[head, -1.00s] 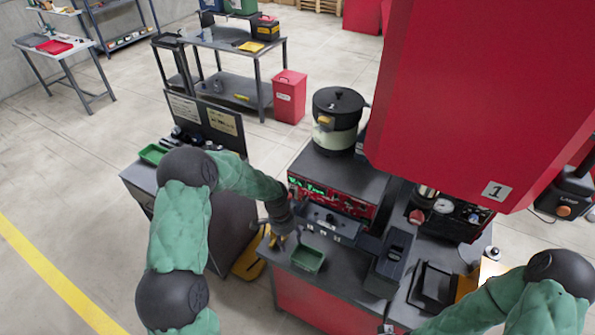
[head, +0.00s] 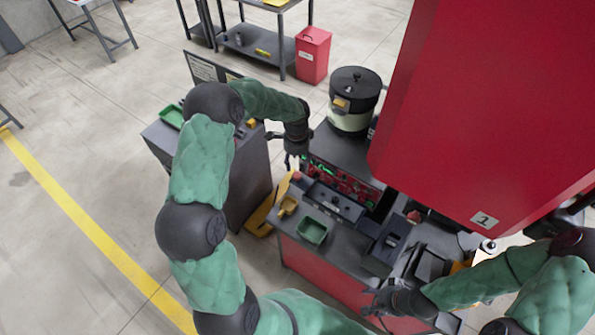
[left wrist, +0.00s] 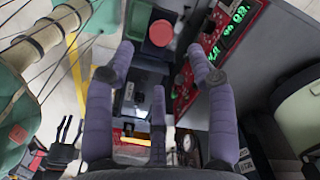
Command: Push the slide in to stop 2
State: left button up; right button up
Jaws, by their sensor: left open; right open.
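A long dark unit with small pale labels (head: 333,200) lies along the front of the red control panel (head: 340,182); I cannot tell which part is the slide, nor read its stop marks. A round red knob (head: 297,176) is at its left end; it also shows large near the top of the left wrist view (left wrist: 160,33). My left gripper (head: 288,158) hangs above and behind the knob, apart from it. In the left wrist view its fingers (left wrist: 158,68) are spread with nothing between them. My right gripper (head: 378,300) is open at the bench's front right, empty.
A green tray (head: 312,231) and a yellow scoop-like piece (head: 288,205) lie on the bench. A lidded pot (head: 352,100) stands behind the panel. A large red housing (head: 475,110) overhangs the right side. A dark block (head: 392,240) stands right of the tray.

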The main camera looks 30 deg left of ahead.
aim_at(297, 175)
pick_arm(q)
notch_tip(297, 175, down, 8)
jog(key=b, duration=0.3)
jog(key=shift+w+r, duration=0.1)
grip_shut()
